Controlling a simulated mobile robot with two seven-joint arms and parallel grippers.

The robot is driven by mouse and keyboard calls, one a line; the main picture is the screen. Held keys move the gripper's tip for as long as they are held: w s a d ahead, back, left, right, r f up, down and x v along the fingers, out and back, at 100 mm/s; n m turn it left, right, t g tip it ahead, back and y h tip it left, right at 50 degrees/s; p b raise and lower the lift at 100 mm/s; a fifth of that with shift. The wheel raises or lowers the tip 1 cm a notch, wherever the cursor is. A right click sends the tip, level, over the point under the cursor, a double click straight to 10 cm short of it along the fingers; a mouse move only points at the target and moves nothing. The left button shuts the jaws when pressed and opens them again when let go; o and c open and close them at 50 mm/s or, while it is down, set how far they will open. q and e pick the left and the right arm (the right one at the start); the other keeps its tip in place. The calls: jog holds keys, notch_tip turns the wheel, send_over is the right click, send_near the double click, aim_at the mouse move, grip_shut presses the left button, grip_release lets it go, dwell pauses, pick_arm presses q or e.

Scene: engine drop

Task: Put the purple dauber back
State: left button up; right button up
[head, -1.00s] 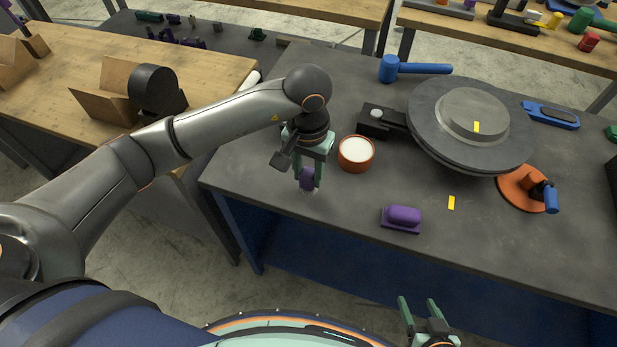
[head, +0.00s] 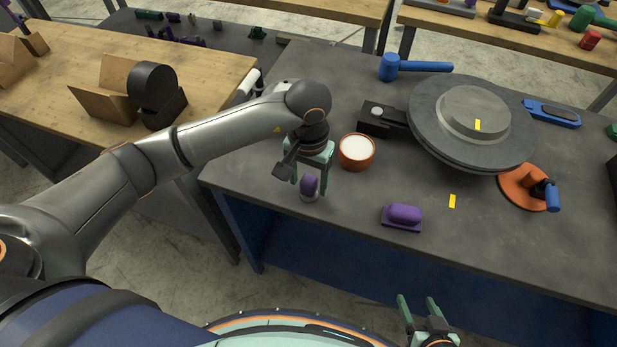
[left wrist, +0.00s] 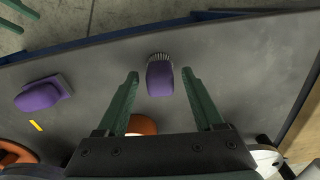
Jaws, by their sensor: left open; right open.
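In the left wrist view the dauber (left wrist: 160,78) shows a bristled end and lies between and just beyond my fingertips. My left gripper (head: 312,190) is open around or just behind it, not closed on it; contact cannot be told. A purple block on a flat base (head: 402,217) rests to its right. An orange-brown pot with white contents (head: 356,152) stands behind it. My right gripper (head: 418,306) is open and empty, in front of the table.
A large grey disc assembly (head: 470,125) fills the table's middle right. A blue mallet (head: 415,67) lies at the back, and an orange disc with a blue handle (head: 528,188) lies at the right. The table's front edge is close to the dauber. A wooden bench (head: 60,95) stands at left.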

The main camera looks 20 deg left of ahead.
aim_at(307, 179)
pick_arm(q)
jog(key=shift+r+p, duration=0.1)
jog(key=shift+p, duration=0.3)
notch_tip(307, 179, up, 12)
jog(key=b, duration=0.1)
jog(key=shift+r, duration=0.2)
